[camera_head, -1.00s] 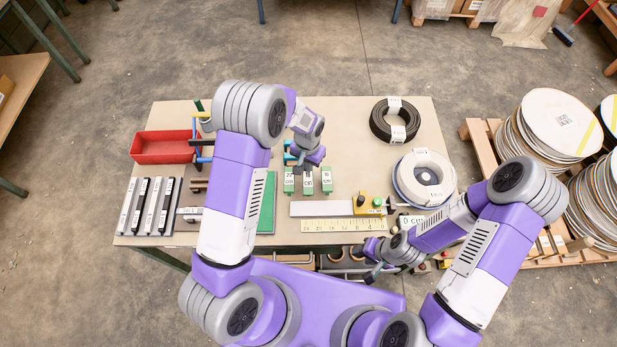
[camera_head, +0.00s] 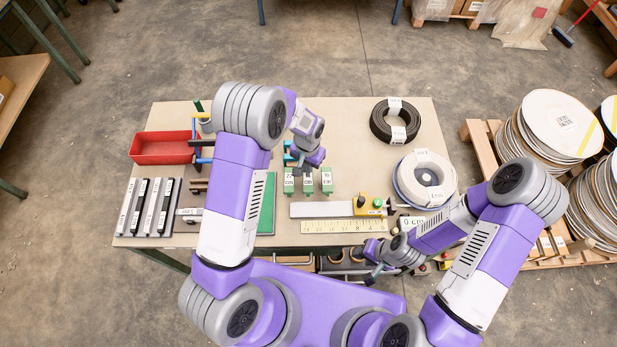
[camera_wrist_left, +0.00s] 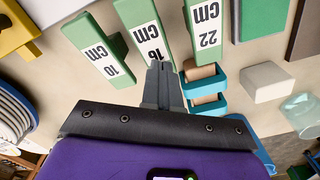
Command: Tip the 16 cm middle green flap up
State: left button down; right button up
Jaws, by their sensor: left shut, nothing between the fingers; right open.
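Three green flaps with white labels stand side by side on the bench. In the left wrist view they read 10 cm (camera_wrist_left: 92,47), 16 cm (camera_wrist_left: 146,35) and 22 cm (camera_wrist_left: 206,30). The 16 cm middle flap (camera_head: 308,184) also shows in the head view. My left gripper (camera_wrist_left: 158,68) is shut and empty. Its fingertips are at the near end of the 16 cm flap, over the bottom of its label; I cannot tell whether they touch. It also shows in the head view (camera_head: 304,168), just behind the flaps. My right gripper (camera_head: 371,271) is open at the bench's front edge.
A blue holder (camera_wrist_left: 207,92) with brown rollers is close beside my left fingertips. A yellow block (camera_head: 367,204) and ruler (camera_head: 342,226) lie in front of the flaps. A red bin (camera_head: 160,158) is left; a black coil (camera_head: 394,120) and white coil (camera_head: 424,178) are right.

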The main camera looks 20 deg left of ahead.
pick_arm(q)
notch_tip(320, 180, up, 6)
jog(key=p, duration=0.3)
jog(key=shift+r+p, duration=0.25)
jog(key=shift+p, duration=0.15)
jog(key=shift+f, duration=0.1)
dwell(0.3)
